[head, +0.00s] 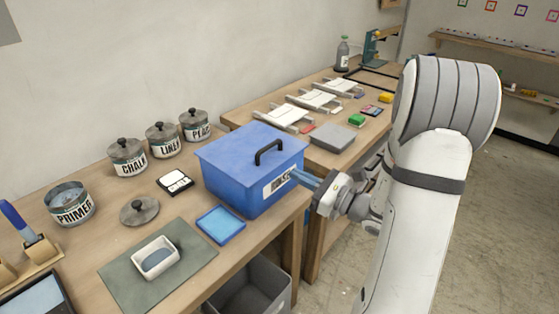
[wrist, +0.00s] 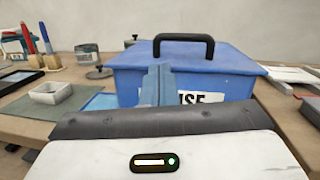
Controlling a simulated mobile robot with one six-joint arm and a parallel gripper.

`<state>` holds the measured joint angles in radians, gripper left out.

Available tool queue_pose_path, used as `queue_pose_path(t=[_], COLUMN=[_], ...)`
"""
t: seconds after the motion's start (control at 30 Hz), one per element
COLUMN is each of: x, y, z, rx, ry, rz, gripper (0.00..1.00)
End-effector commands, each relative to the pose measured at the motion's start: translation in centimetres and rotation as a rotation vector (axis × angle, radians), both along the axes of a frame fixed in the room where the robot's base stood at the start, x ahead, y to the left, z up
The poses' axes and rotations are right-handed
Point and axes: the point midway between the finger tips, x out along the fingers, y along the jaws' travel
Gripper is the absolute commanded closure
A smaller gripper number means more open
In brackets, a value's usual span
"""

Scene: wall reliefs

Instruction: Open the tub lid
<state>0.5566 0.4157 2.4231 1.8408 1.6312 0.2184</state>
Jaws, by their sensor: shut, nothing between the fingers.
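The blue tub (head: 235,190) stands on the wooden table near its front right edge, with a white label on its front. Its blue lid (head: 235,148) lies closed on top and carries a black arched handle (head: 269,151). In the wrist view the lid (wrist: 225,62) and the handle (wrist: 184,40) are ahead and above. My gripper (head: 298,175) is at the tub's front right side, below the lid's rim. It is shut and empty; its fingers (wrist: 157,84) cover part of the label. Whether the fingertips touch the tub, I cannot tell.
A blue tray (head: 221,225) lies left of the tub, and a white dish (head: 155,257) sits on a green mat (head: 120,278). Labelled jars (head: 162,139) line the wall. A grey box (head: 333,138) is on the table to the right. A grey bin (head: 250,290) stands below.

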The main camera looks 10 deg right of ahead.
Motion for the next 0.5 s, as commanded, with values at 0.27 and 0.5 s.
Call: queue_pose_path(t=[0.27,0.5], x=[2.1,5.4], y=[-3.0,-0.4], z=[-1.3,-0.3], rx=[0.099,0.097], ry=[0.003,0.002], rz=[-0.138,-0.132], gripper=[1.0,1.0])
